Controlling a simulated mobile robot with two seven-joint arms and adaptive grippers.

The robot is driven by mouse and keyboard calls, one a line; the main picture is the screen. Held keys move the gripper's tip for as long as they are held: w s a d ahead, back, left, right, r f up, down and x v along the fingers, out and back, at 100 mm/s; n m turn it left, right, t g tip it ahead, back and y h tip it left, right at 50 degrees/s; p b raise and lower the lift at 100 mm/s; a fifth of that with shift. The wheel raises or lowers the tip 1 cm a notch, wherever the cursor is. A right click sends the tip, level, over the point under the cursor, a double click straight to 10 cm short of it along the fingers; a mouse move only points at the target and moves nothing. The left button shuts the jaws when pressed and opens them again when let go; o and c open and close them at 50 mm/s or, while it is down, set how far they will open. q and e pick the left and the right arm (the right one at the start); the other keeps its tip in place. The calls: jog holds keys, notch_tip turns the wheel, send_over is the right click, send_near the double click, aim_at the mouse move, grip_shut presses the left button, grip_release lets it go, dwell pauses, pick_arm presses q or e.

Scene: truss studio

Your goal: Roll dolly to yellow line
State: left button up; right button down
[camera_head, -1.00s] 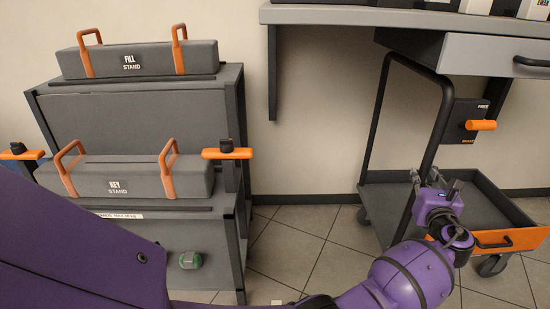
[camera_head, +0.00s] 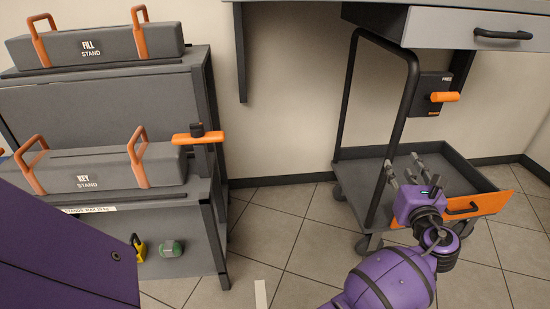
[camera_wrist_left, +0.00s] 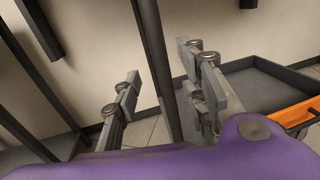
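The dolly is a low grey cart with a grey deck (camera_head: 352,172), an orange front panel (camera_head: 490,205), casters and a tall black push handle (camera_head: 347,100). My left gripper (camera_head: 402,172) is over the deck, beside the handle's near post. In the left wrist view the open fingers (camera_wrist_left: 165,98) are apart, with the black post (camera_wrist_left: 155,60) showing between them; contact is not visible. No clearly yellow floor line shows. My right gripper is out of view.
A grey rack (camera_head: 110,105) with two stand cases, orange handles and a projecting orange lever (camera_head: 198,137) stands left. A workbench drawer (camera_head: 470,28) overhangs the dolly. A short pale strip (camera_head: 260,294) lies on the tiles. The floor between rack and dolly is clear.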

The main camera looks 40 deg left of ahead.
pick_arm(q)
jog(key=shift+v, duration=1.6)
